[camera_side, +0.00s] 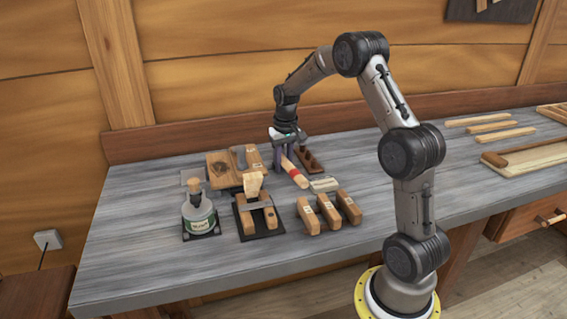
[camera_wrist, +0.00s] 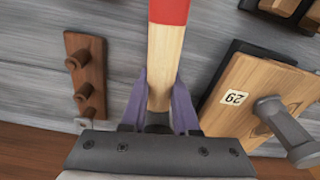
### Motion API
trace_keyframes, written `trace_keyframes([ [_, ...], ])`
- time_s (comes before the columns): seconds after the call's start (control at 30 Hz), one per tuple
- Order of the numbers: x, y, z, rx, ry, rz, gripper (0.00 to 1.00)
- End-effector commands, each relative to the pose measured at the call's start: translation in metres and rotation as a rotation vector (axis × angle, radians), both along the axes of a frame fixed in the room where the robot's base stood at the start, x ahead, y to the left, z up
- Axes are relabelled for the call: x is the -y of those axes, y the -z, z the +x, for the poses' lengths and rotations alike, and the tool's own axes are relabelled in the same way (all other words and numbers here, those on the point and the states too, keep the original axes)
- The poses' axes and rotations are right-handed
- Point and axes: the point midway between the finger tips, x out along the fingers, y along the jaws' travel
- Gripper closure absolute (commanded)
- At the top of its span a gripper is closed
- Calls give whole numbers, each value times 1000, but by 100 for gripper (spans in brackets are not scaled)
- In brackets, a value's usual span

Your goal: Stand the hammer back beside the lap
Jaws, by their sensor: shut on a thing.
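My gripper (camera_side: 283,158) is shut on the hammer, whose pale wooden handle (camera_side: 295,174) has a red band and slants down to the right in the side view. In the wrist view my purple fingers (camera_wrist: 160,85) lie on both sides of the hammer handle (camera_wrist: 165,55), which runs out of the top of the picture. I cannot make out the hammer head.
A dark rack with several pegs (camera_wrist: 85,75) lies on the other side of my fingers. A glass bottle (camera_side: 199,216), a wooden piece on a dark base (camera_side: 250,190) and several wooden blocks (camera_side: 328,211) stand nearer the front.

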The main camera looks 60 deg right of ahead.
Motion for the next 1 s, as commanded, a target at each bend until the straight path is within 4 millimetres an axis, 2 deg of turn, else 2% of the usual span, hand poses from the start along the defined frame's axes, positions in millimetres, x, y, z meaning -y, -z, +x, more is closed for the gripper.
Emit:
trace_keyframes([
  [0.43, 1, 6, 1, 3, 0, -2, 100],
  [0.47, 1, 6, 1, 3, 0, -2, 70],
  [0.63, 0, 7, 1, 2, 0, -2, 39],
  [0.67, 0, 7, 0, 2, 0, -1, 36],
  [1.0, 0, 5, 0, -2, 0, 1, 36],
])
